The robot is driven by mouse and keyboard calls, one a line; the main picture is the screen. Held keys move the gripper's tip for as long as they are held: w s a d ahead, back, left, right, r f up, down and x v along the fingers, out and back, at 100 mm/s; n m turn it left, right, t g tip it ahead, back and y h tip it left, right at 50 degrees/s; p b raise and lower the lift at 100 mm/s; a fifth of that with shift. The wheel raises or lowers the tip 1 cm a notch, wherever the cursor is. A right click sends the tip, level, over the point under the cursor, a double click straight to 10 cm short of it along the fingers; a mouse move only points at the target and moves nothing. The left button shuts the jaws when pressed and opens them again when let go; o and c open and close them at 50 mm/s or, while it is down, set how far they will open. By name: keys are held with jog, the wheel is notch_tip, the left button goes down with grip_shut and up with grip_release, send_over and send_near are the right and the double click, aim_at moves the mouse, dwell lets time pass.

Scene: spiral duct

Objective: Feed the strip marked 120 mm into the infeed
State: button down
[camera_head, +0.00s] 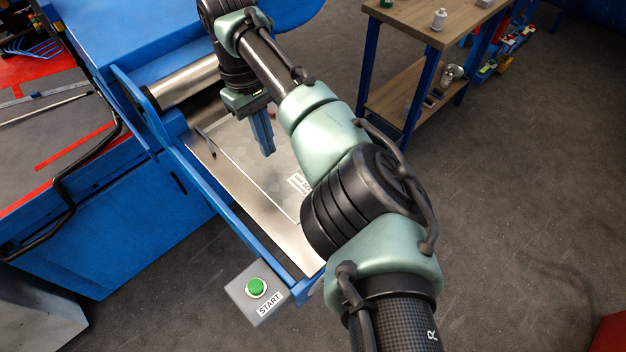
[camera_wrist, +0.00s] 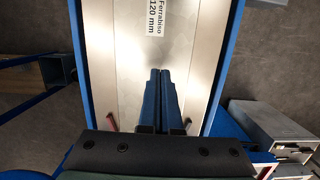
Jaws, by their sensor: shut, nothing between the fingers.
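The strip (camera_head: 235,145) is a flat grey, mottled metal sheet lying on the shiny infeed tray (camera_head: 310,255) between blue side rails. Its white label reads "Ferrabiso 120 mm" in the wrist view (camera_wrist: 156,17); the strip's surface (camera_wrist: 138,65) shows below it. My gripper (camera_head: 266,152) points down over the strip, its blue fingers shut together and empty. In the wrist view the fingertips (camera_wrist: 160,72) are over the middle of the strip. I cannot tell whether they touch it. A metal roller (camera_head: 185,82) lies at the tray's machine end. My arm hides the strip's right part.
A grey box with a green START button (camera_head: 257,288) sits at the tray's near end. The blue machine (camera_head: 110,235) fills the left. A wooden-topped workbench (camera_head: 425,22) stands at the upper right. The floor on the right is largely clear.

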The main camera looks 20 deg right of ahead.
jog(key=s+d+p, duration=0.1)
jog(key=s+p, duration=0.1)
jog(key=s, duration=0.2)
jog(key=s+d+p, duration=0.1)
jog(key=s+p, duration=0.1)
jog(key=s, duration=0.1)
jog(key=s+d+p, duration=0.2)
jog(key=s, duration=0.2)
jog(key=shift+s+r+p, duration=0.1)
jog(key=shift+s+p, duration=0.25)
jog(key=shift+w+f, duration=0.15)
jog(key=shift+f, duration=0.75)
jog(key=shift+f, duration=0.1)
jog(key=shift+a, duration=0.1)
